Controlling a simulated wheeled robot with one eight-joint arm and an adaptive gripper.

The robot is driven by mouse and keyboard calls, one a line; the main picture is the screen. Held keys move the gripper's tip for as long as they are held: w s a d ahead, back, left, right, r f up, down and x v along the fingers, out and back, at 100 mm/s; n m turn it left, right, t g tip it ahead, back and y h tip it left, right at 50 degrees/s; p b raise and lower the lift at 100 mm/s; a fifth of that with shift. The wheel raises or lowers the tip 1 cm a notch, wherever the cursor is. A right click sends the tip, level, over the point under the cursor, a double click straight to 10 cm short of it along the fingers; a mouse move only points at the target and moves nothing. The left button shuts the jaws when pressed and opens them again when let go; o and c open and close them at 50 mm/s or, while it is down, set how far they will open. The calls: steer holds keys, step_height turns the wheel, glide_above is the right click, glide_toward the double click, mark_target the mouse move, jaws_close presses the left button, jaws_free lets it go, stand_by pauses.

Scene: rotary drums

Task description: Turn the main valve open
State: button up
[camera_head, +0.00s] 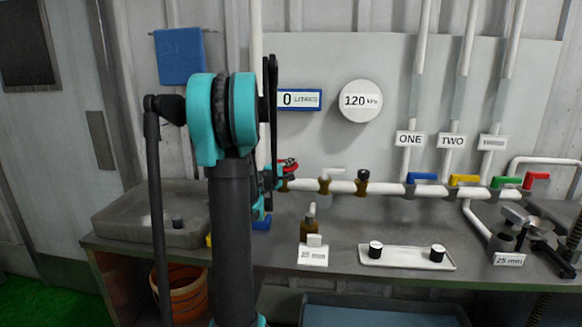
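A white pipe (345,187) runs along the back wall above the counter. No label marks a main valve. A red valve handle (288,164) shows at the pipe's left end, beside my arm. Another red handle (537,176) is at the far right, next to green (506,182), yellow (465,180) and blue (422,177) handles. My gripper (268,184) is close to the left red handle, largely hidden behind my arm. I cannot tell whether it touches the handle or how its fingers stand.
A gauge (360,101) reads 120 kPa and a counter display (299,99) reads 0. A grey sink (150,222) is left, an orange bucket (182,294) below.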

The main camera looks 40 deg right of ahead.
steer(key=o, duration=0.4)
steer(key=v, duration=1.2)
stand_by(0.3)
